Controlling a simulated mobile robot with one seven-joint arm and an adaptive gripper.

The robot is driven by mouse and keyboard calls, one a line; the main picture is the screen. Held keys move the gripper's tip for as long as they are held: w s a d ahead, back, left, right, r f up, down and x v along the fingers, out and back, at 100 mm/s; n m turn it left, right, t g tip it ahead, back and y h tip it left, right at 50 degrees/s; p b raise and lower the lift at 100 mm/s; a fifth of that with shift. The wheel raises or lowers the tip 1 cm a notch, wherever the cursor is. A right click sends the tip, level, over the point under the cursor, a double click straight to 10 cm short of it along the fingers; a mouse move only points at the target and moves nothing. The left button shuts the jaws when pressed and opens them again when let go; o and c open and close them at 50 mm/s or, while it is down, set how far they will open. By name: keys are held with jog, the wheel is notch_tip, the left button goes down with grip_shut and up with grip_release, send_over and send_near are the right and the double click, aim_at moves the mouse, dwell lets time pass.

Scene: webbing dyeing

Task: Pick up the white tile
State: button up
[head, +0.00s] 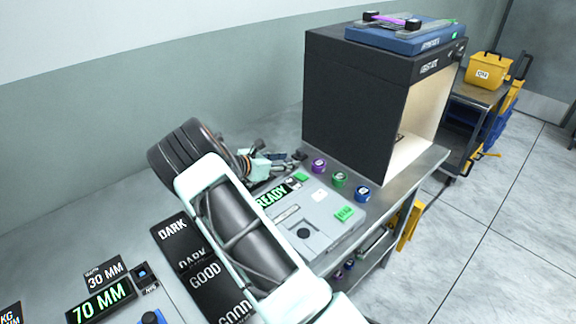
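A small white tile-like piece (319,195) lies on top of the grey instrument (325,222), near its back right edge. It is too small to tell its thickness. My gripper (296,166) is behind and to the left of the white piece, just beyond the instrument's back edge. It is apart from the white piece in the picture. My arm crosses in front and hides part of the instrument and the bench. The fingers are small and dark, so their opening is unclear, and I see nothing held for certain.
A black light box (350,110) stands behind on the right, with a blue device (405,36) on top. Purple, green and blue round pots (340,179) stand before it. Black DARK and GOOD panels (175,235) and a 70 MM display (100,302) lie front left.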

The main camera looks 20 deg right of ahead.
grip_shut()
